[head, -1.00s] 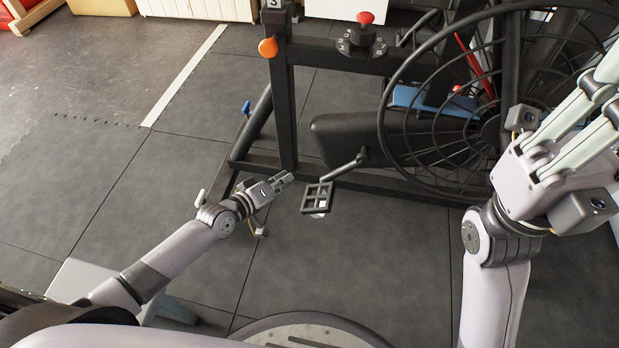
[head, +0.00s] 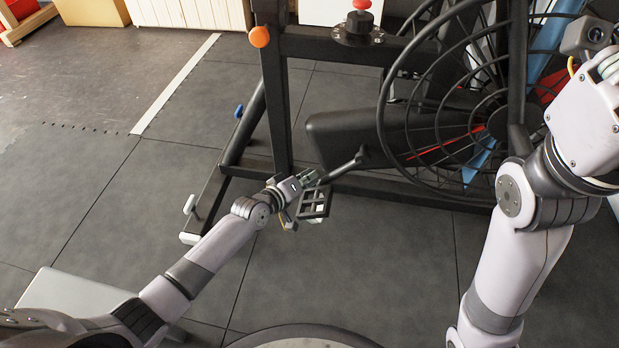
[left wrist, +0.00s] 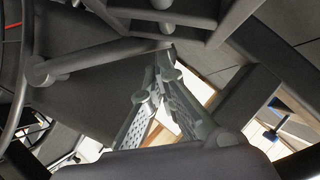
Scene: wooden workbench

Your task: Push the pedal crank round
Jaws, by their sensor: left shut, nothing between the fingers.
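The pedal crank (head: 344,168) slants from its hub down and left to the black cage-like pedal (head: 315,203). In the left wrist view the crank (left wrist: 105,54) runs across above the fingers, with part of the pedal (left wrist: 190,12) at the top. My left gripper (head: 312,177) is shut and empty, close by the pedal's upper edge and the crank's pedal end. Its fingertips (left wrist: 164,58) overlap the crank in the wrist view; I cannot tell whether they touch it. My right gripper (head: 590,110) is cut off at the right edge, its fingers hardly visible.
The bike's black frame post (head: 273,100) with an orange knob (head: 259,37) stands behind my left gripper. A large caged fan wheel (head: 400,130) is right of the crank. A foot bar (head: 205,200) lies at left. The dark mat floor (head: 390,265) in front is clear.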

